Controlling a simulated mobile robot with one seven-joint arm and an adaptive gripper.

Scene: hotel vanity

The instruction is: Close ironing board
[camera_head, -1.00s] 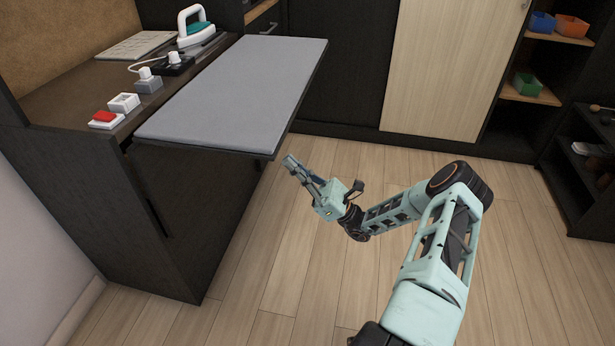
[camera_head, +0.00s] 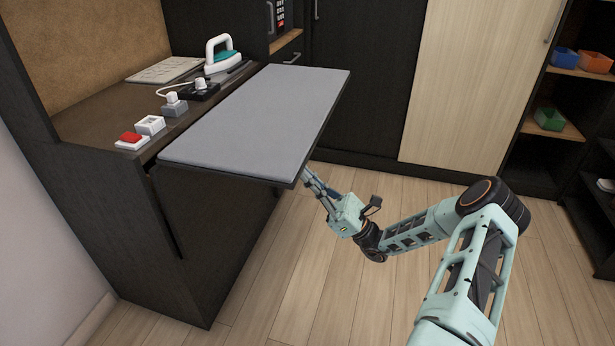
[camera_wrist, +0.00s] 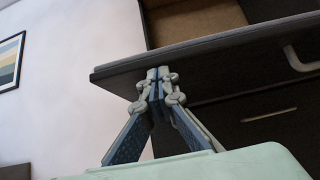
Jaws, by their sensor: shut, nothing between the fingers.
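The ironing board (camera_head: 258,122) is a flat grey panel that sticks out level from the dark vanity cabinet (camera_head: 122,215), in the head view. My gripper (camera_head: 308,177) is at the board's right front edge, low beside or just under it; its tips are partly hidden by the edge. In the wrist view my gripper (camera_wrist: 158,76) is shut and empty, with its tips at the underside of the board (camera_wrist: 200,65). I cannot tell whether they touch it.
On the counter stand an iron (camera_head: 221,58), a black socket block (camera_head: 200,91), a white switch (camera_head: 150,125) and a red-buttoned switch (camera_head: 131,140). Shelves with coloured bins (camera_head: 549,119) stand at the right. The wooden floor (camera_head: 290,300) in front is clear.

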